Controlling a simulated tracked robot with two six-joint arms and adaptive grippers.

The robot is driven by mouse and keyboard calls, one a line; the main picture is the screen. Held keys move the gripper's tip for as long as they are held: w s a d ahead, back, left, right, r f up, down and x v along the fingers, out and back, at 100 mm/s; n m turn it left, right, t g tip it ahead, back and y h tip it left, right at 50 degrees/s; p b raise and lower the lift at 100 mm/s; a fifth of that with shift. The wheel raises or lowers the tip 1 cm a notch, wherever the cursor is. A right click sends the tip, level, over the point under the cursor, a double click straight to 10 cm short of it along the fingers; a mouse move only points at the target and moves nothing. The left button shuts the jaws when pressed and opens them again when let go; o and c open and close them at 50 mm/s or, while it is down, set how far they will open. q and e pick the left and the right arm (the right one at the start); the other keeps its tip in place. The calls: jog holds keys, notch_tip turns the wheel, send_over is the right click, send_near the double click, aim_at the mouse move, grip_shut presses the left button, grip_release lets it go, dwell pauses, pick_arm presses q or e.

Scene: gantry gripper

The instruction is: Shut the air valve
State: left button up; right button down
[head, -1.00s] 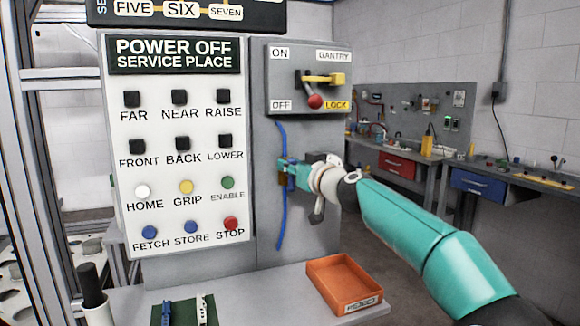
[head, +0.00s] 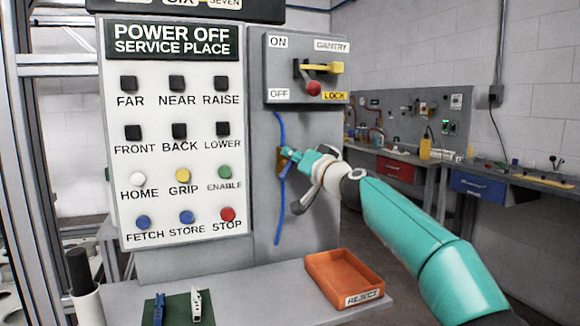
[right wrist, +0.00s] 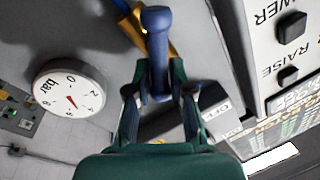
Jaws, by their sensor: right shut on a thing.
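The air valve has a brass body (right wrist: 133,28) and a blue lever (right wrist: 155,50) in the right wrist view. In the head view the brass body (head: 281,160) sits on the grey panel beside the blue hose, partly hidden by my gripper. My right gripper (head: 291,158) is at the valve, shut on the blue lever. In the right wrist view its fingers (right wrist: 157,92) close on either side of the lever's near end. The lever's exact angle to the hose is hard to tell. My left gripper is not in view.
A blue hose (head: 280,205) runs down the panel. A button board (head: 175,70) is left of the valve. A switch box (head: 275,70) with a red-knobbed lever is above. An orange reject tray (head: 345,276) sits on the shelf below. A bar gauge (right wrist: 68,88) shows in the wrist view.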

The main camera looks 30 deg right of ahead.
jog(key=m, duration=0.1)
jog(key=m+b, duration=0.1)
jog(key=m, duration=0.1)
jog(key=shift+d+f+h, duration=0.3)
jog(key=shift+f, duration=0.1)
jog(key=m, duration=0.1)
jog(key=m+b, duration=0.1)
jog(key=m, duration=0.1)
jog(key=shift+s+d+f+t+h+b, duration=0.1)
jog(key=shift+d+f+t+h+b, duration=0.1)
jog(key=shift+t+h+b, duration=0.15)
jog(key=m+h, duration=0.1)
jog(key=m, duration=0.2)
jog(key=f+m+h+b, duration=0.1)
jog(key=m, duration=0.3)
jog(key=shift+d, duration=0.15)
jog(key=shift+f+m, duration=0.2)
jog(key=shift+m, duration=0.2)
jog(key=c, duration=1.1)
grip_release()
jog(key=shift+c, duration=0.2)
jog(key=shift+r, duration=0.1)
